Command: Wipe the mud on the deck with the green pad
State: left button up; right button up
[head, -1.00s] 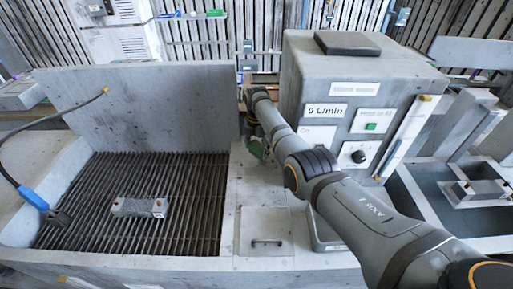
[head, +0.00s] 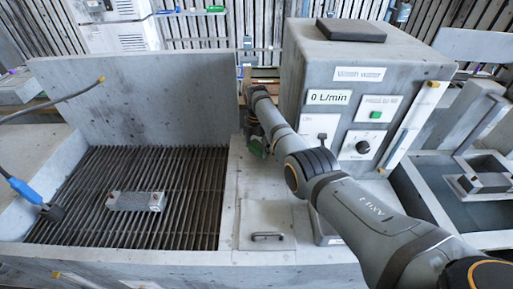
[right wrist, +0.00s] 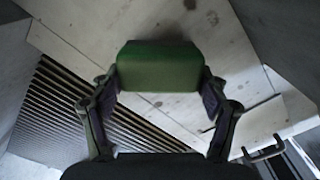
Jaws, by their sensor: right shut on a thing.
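My right gripper (head: 255,140) is over the pale deck (head: 264,217), beside the control box. In the right wrist view my right gripper (right wrist: 160,92) is shut on the green pad (right wrist: 158,64), with one finger on each side of it. In the head view only a bit of green shows, mostly hidden by the arm. The deck also shows under the pad in the right wrist view (right wrist: 262,118). Small dark spots (right wrist: 212,18) mark it beyond the pad; I cannot tell whether they are mud. Whether the pad touches the deck is unclear. My left gripper is not in view.
A slatted grate (head: 180,205) lies left of the deck, with a grey metal block (head: 136,201) on it. The control box (head: 366,72) stands right of my gripper. A hatch handle (head: 267,237) rises from the front deck. A blue-ended hose (head: 25,190) hangs at left.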

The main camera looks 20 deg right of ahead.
jog(key=shift+f+b, duration=0.6)
jog(key=shift+f, duration=0.35)
jog(key=shift+r, duration=0.1)
